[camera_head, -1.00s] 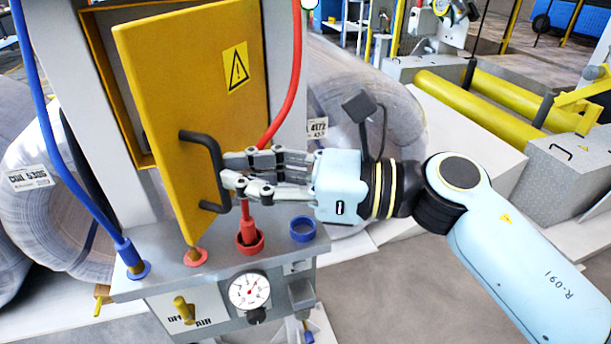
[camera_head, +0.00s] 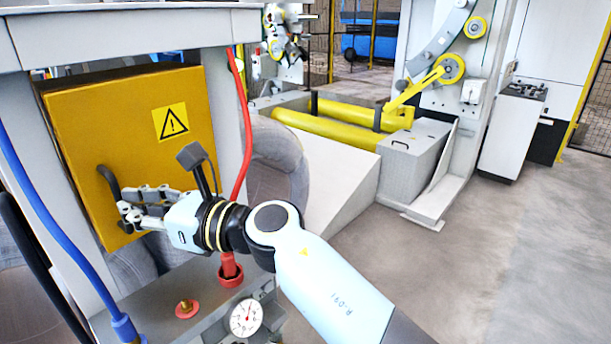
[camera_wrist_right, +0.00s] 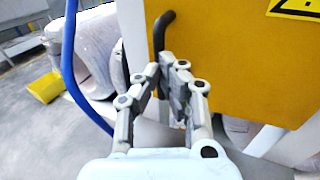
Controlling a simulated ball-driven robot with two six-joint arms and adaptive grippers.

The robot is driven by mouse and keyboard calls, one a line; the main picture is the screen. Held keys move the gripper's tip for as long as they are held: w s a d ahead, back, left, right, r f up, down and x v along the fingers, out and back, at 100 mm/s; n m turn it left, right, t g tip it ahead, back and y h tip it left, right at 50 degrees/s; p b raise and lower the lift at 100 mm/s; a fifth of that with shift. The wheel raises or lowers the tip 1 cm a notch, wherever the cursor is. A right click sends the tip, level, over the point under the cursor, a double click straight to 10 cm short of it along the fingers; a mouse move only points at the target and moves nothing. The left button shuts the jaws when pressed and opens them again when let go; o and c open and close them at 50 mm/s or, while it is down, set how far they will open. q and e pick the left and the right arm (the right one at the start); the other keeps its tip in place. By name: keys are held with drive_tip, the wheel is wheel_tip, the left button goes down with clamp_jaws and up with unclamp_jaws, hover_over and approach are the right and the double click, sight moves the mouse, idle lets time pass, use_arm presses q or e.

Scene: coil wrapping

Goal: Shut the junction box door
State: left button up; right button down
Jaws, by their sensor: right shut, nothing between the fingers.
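The yellow junction box door (camera_head: 130,120) bears a black-and-yellow warning sign and a dark handle (camera_head: 106,178). It now faces me, close over the box opening; a dark strip shows above its top edge. I cannot tell whether it sits flush. My right gripper (camera_head: 124,214) is shut and empty at the handle's lower part, in front of the door. In the right wrist view the gripper's fingertips (camera_wrist_right: 160,75) are by the handle (camera_wrist_right: 160,38), with the door (camera_wrist_right: 230,60) behind. Contact with the handle is unclear. My left gripper is not in view.
A red hose (camera_head: 246,130) runs down right of the door to a red fitting. A blue hose (camera_head: 50,220) runs down on the left. A gauge (camera_head: 246,317) sits below. A coil (camera_head: 280,165) stands behind; open floor lies to the right.

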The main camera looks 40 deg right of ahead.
drive_tip(key=shift+x, duration=0.9)
drive_tip(key=shift+d, duration=0.1)
